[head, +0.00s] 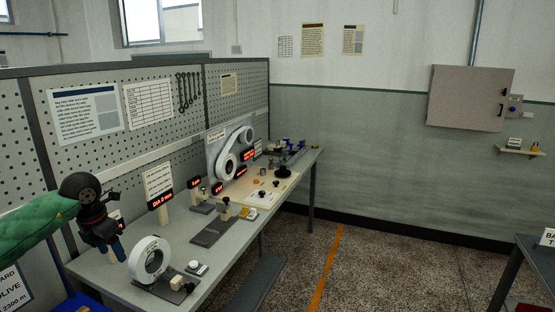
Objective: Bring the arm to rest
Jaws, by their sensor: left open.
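My left arm, in a green padded sleeve (38,228), comes in from the left in the head view. Its black wrist bends down to my left gripper (110,250), which hangs over the near left part of the grey workbench (225,262). The gripper is open, and I see nothing between its fingers. It is left of a white ring-shaped device (150,260) on a dark base, apart from it as far as I can tell. My right gripper is not in view.
Several red-lit displays, such as the DIA display (160,199), stand along the bench. A white panel with a belt loop (232,150) stands farther back. A perforated board (150,145) bounds the bench behind.

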